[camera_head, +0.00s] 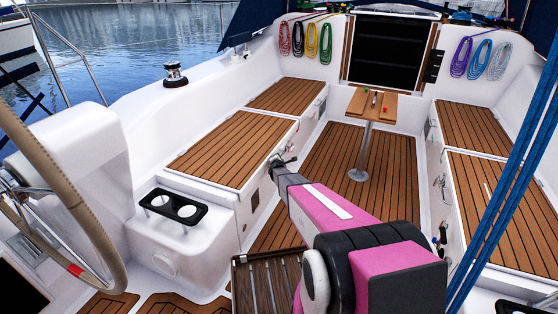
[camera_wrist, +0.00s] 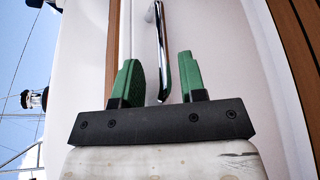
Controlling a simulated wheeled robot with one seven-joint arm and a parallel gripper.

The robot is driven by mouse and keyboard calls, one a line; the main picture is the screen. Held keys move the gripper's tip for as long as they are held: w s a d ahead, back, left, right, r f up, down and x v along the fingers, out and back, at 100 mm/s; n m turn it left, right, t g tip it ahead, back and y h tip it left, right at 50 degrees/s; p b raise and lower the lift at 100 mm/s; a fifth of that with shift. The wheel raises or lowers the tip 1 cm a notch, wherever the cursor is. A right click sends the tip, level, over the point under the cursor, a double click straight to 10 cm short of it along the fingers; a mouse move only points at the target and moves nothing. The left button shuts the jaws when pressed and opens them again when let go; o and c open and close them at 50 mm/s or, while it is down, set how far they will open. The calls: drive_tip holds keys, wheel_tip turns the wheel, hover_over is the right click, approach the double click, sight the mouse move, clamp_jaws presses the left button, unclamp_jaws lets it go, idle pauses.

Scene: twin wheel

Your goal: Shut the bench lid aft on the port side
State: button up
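The aft port bench lid (camera_head: 225,148), teak slatted with a white rim, lies flat or nearly flat on the left bench in the head view. I cannot tell whether a small gap is left under its edge. My gripper (camera_head: 282,159) is at the lid's inboard edge, over the bench's front side. In the wrist view my gripper (camera_wrist: 158,82) has its two green fingers apart. A chrome bar handle (camera_wrist: 161,45) runs between and beyond them, with a visible gap to the left finger. Contact with the right finger is unclear.
The forward port lid (camera_head: 287,95) lies flat beyond. A small table (camera_head: 372,104) stands on the cockpit floor (camera_head: 325,185). A cup holder (camera_head: 173,207) and steering wheel (camera_head: 75,215) are at the near left. Blue ropes (camera_head: 507,180) cross the right. The middle floor has free room.

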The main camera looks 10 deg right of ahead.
drive_tip(key=shift+s, duration=0.1)
drive_tip(key=v, duration=1)
drive_tip(key=shift+s, duration=0.3)
drive_tip(key=shift+a+r, duration=0.1)
